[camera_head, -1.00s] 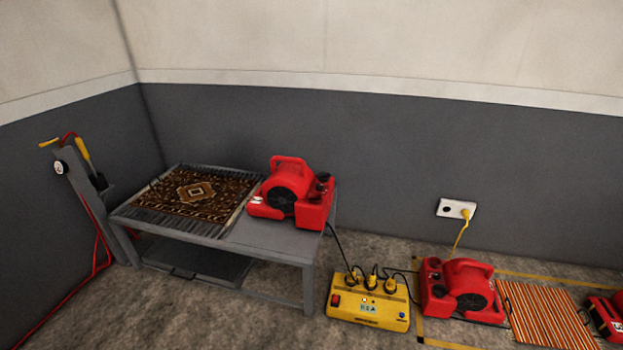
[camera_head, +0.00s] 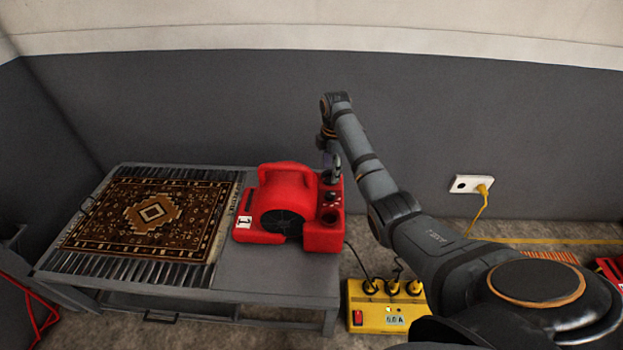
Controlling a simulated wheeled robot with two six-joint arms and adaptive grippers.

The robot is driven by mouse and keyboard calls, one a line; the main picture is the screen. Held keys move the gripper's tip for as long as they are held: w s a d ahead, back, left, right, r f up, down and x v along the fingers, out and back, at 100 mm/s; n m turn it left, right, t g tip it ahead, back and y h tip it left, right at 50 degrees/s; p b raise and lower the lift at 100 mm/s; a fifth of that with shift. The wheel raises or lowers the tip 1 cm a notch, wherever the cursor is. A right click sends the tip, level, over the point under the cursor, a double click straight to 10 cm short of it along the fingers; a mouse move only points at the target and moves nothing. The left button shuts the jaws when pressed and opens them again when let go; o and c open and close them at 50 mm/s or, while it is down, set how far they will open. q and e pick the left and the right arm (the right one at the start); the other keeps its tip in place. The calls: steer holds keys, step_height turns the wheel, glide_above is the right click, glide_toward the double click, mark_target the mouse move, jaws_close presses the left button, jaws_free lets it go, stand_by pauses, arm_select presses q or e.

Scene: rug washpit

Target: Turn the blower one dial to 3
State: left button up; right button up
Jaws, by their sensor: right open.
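The red blower (camera_head: 285,200) stands on the right part of the grey table, with a white label reading 1 at its lower left. Its control panel is on the right side, with dark round knobs (camera_head: 330,216); the dial setting is too small to read. My right gripper (camera_head: 334,176) points down over the back of that panel, at the end of my arm coming from the lower right. It is open, and partly hidden by its own wrist. I cannot tell whether it touches a knob. My left gripper is not in view.
A patterned rug (camera_head: 150,214) lies on slats on the grey table (camera_head: 270,280), left of the blower. A yellow power box (camera_head: 376,312) with plugs stands on the floor to the right. A wall socket (camera_head: 470,184) holds a yellow plug.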

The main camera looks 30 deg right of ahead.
mark_target(330, 194)
steer(key=f, duration=0.1)
steer(key=s+f, duration=0.1)
steer(key=f, duration=0.1)
steer(key=shift+b, duration=0.35)
step_height(330, 194, down, 2)
steer(key=shift+w, duration=0.15)
step_height(330, 194, down, 4)
steer(key=shift+f+b, duration=0.25)
steer(key=shift+b, duration=0.5)
steer(key=shift+f, duration=0.5)
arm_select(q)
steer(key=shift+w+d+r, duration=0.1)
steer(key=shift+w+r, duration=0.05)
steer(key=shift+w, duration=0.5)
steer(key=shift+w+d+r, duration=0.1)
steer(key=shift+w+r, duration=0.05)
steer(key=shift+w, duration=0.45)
arm_select(e)
steer(key=shift+c, duration=0.2)
steer(key=c, duration=1.1)
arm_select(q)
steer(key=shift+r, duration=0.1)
